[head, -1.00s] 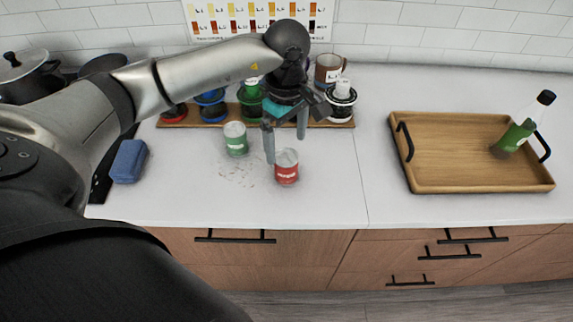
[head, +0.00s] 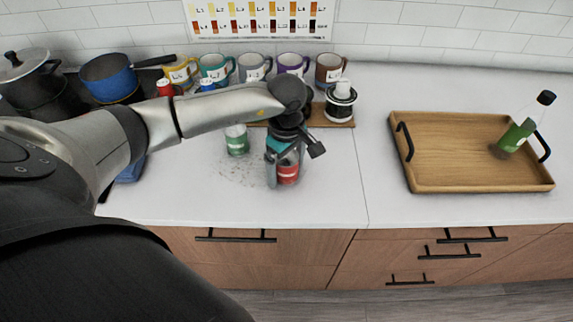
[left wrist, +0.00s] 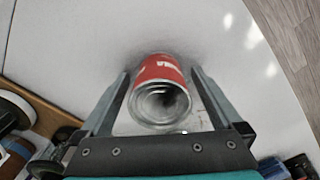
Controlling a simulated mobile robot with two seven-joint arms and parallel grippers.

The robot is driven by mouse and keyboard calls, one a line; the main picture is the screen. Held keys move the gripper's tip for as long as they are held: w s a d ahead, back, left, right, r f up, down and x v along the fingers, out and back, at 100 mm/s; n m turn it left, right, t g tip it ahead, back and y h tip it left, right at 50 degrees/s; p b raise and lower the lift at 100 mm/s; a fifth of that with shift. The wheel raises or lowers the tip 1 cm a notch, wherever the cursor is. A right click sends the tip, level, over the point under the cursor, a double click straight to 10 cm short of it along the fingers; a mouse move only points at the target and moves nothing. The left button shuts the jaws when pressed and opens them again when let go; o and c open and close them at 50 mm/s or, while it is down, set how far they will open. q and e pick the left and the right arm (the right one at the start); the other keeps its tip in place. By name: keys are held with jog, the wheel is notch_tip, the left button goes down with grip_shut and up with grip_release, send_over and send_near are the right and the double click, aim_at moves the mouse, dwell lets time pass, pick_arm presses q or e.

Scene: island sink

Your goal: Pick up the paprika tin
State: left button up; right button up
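The red tin (head: 288,172) with a white label stands upright on the white counter; I take it for the paprika tin, though its lettering is too small to read. My left gripper (head: 284,178) is over it from above, its fingers reaching down on either side. In the left wrist view the red tin (left wrist: 161,70) sits between the two spread fingers of the left gripper (left wrist: 160,78), and narrow gaps seem to show beside it. My arm hides part of the tin in the head view. My right gripper is not in view.
A green tin (head: 237,140) stands close to the left, with dark specks scattered on the counter. Behind are a wooden board (head: 335,120), a black-and-white container (head: 340,102) and several mugs. A wooden tray (head: 455,183) with a green bottle (head: 517,132) is at right. Counter between is clear.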

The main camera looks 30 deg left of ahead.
pick_arm(q)
jog(key=c, duration=1.4)
jog(key=shift+r, duration=0.15)
